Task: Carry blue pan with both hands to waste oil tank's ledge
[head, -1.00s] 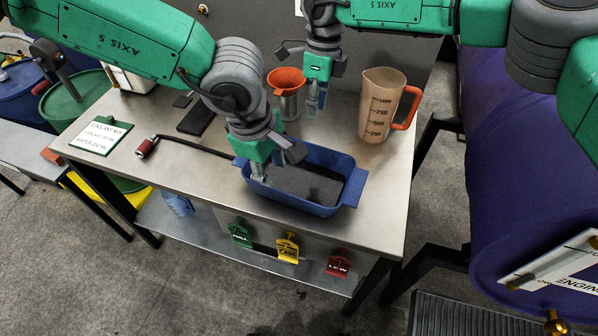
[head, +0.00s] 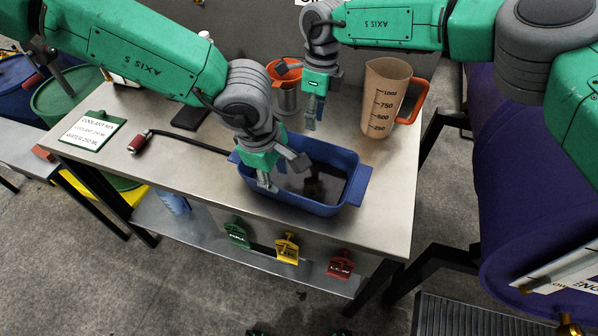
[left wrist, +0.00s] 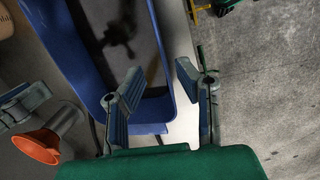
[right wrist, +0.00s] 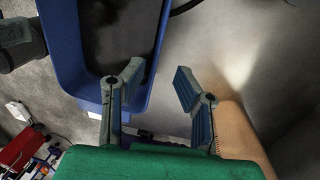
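The blue pan (head: 300,205) sits on the steel table with dark liquid inside. My left gripper (head: 277,176) is over the pan's left end. In the left wrist view its fingers (left wrist: 160,92) stand apart, one over the pan's corner and one outside its wall. My right gripper (head: 315,112) is at the pan's far side. In the right wrist view its fingers (right wrist: 157,92) are open, one overlapping the pan's rim and one outside. A large purple drum (head: 525,190) with a partly cut-off sign stands at the right; I cannot tell which part is its ledge.
A measuring jug (head: 385,95) with an orange handle stands right of my right gripper. An orange funnel (head: 285,72) is behind the pan. Colored tags (head: 286,248) hang below the table's front edge.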

